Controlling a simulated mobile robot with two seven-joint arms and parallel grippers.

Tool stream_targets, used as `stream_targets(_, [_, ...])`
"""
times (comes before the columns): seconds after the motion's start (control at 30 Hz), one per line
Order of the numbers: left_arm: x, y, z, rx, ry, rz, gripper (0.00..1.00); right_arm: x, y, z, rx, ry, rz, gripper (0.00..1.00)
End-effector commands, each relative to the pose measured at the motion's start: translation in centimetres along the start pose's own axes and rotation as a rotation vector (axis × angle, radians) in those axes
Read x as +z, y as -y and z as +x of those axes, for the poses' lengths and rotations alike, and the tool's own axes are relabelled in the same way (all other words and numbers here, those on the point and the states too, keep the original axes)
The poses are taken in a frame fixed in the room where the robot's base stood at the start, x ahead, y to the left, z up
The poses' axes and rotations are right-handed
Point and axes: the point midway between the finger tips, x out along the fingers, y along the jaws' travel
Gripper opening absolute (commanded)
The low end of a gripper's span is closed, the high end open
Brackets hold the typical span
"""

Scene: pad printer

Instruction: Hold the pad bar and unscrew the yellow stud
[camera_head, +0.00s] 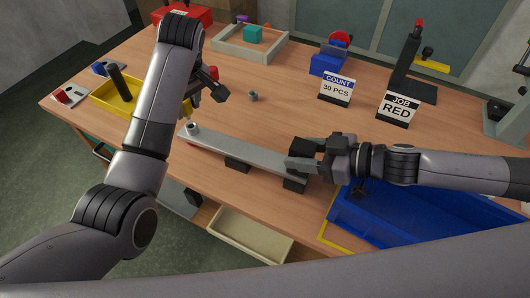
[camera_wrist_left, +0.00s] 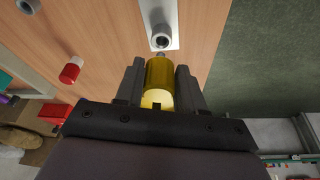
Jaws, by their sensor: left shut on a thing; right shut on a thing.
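The grey pad bar (camera_head: 240,150) lies across the front of the table on dark blocks. My right gripper (camera_head: 296,158) is shut on its right end. At the bar's left end a round socket (camera_head: 192,128) stands up; the left wrist view shows its open dark hole (camera_wrist_left: 161,41). The yellow stud (camera_wrist_left: 159,80) is upright between the fingers of my left gripper (camera_wrist_left: 159,88), which is shut on it. The stud's narrow metal tip shows next to the socket and looks clear of the hole. In the head view my left arm partly hides the stud (camera_head: 187,113).
A red-and-white piece (camera_wrist_left: 70,70) stands near the bar. A yellow tray (camera_head: 117,101) is at left, a blue bin (camera_head: 400,222) at front right. A small grey piece (camera_head: 253,96) and sign cards (camera_head: 396,109) stand behind the bar. The table's middle is mostly clear.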

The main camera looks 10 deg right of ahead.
Motion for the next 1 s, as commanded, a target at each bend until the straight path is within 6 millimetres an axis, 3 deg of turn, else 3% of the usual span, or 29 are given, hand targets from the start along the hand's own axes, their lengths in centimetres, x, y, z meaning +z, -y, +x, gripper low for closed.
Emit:
stream_targets(0.03, [0.0, 0.0, 0.0, 0.001, 0.000, 0.000, 0.00, 0.8, 0.0, 0.0, 0.004, 0.016, 0.006, 0.00])
stream_targets(0.3, [0.0, 0.0, 0.1, 0.001, 0.000, 0.000, 0.00, 0.8, 0.0, -0.1, 0.004, 0.016, 0.006, 0.00])
stream_targets(0.33, [0.0, 0.0, 0.1, 0.001, 0.000, 0.000, 0.00, 0.8, 0.0, -0.1, 0.004, 0.016, 0.006, 0.54])
stream_targets(0.4, [0.0, 0.0, 0.1, 0.001, 0.000, 0.000, 0.00, 0.8, 0.0, 0.0, 0.003, 0.014, 0.005, 0.74])
stream_targets(0.77, [0.0, 0.0, 0.0, 0.001, 0.000, 0.000, 0.00, 0.3, 0.0, -0.3, 0.000, 0.005, 0.002, 0.74])
stream_targets(1.0, [0.0, 0.0, 0.0, 0.001, 0.000, 0.000, 0.00, 0.3, -0.1, -3.1, 0.004, 0.008, 0.001, 0.74])
